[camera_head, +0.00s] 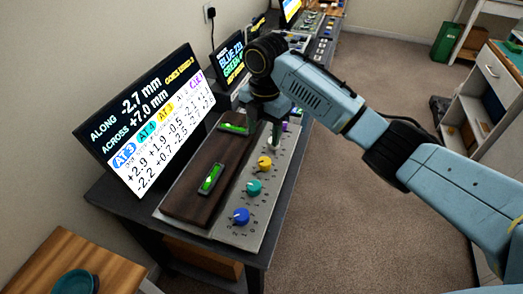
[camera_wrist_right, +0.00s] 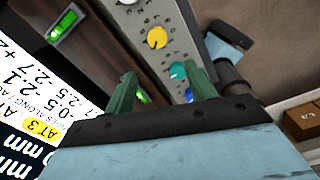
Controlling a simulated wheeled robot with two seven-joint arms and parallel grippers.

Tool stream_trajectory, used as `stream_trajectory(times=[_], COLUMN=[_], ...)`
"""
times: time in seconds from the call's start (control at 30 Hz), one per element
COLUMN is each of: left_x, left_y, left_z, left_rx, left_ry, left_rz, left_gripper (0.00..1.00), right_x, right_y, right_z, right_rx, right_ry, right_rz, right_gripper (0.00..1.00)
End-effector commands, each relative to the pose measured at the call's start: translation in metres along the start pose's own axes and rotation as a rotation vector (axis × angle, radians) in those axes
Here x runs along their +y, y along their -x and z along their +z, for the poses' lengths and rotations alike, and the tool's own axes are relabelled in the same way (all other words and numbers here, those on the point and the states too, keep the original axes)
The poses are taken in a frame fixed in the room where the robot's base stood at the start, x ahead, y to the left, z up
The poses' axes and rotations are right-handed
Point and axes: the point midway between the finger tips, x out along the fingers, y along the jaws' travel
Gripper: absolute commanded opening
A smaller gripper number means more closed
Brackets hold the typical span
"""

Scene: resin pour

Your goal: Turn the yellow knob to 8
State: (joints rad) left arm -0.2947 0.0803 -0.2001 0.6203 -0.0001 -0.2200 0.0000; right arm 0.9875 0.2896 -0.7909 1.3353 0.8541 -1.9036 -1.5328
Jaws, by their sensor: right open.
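The yellow knob (camera_head: 265,163) sits on the grey panel (camera_head: 229,232), between a teal knob (camera_head: 253,187) and a white-looking one (camera_head: 274,143). It also shows in the right wrist view (camera_wrist_right: 157,38), beyond my fingers, with nothing touching it. Small marks ring it, too small to read surely. The screen (camera_head: 155,115) shows a yellow tag reading AT 3.
A blue knob (camera_head: 240,215) is at the panel's near end; a purple one (camera_head: 285,127) is farther back. A dark wooden board (camera_head: 190,195) with green-lit levels (camera_head: 211,179) lies left of the knobs. More screens and panels stand behind. Open carpet lies right.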

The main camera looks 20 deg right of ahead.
Motion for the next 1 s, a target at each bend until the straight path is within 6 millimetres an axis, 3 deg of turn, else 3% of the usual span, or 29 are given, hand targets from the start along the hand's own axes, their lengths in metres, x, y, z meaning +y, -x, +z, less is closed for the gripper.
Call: stream_trajectory(times=[0.1, 0.23, 0.7, 1.0], left_x=[0.0, 0.001, 0.002, 0.002], left_y=[0.0, -0.001, -0.01, -0.013], left_z=[-0.001, 0.001, 0.008, 0.008], left_rx=[0.003, -0.001, -0.009, -0.009], left_ry=[0.0, 0.0, 0.0, 0.0], left_rz=[0.0, 0.001, 0.002, 0.002], left_gripper=[0.36, 0.36, 0.36, 0.36], right_x=[0.002, 0.002, 0.0, 0.001], right_y=[0.011, 0.003, -0.09, -0.119], right_z=[0.009, 0.01, 0.01, 0.011], right_rx=[-0.008, -0.007, -0.007, -0.009], right_ry=[0.034, 0.043, 0.041, 0.041], right_rz=[-0.013, -0.017, -0.016, -0.013], right_gripper=[0.56, 0.56, 0.56, 0.56])
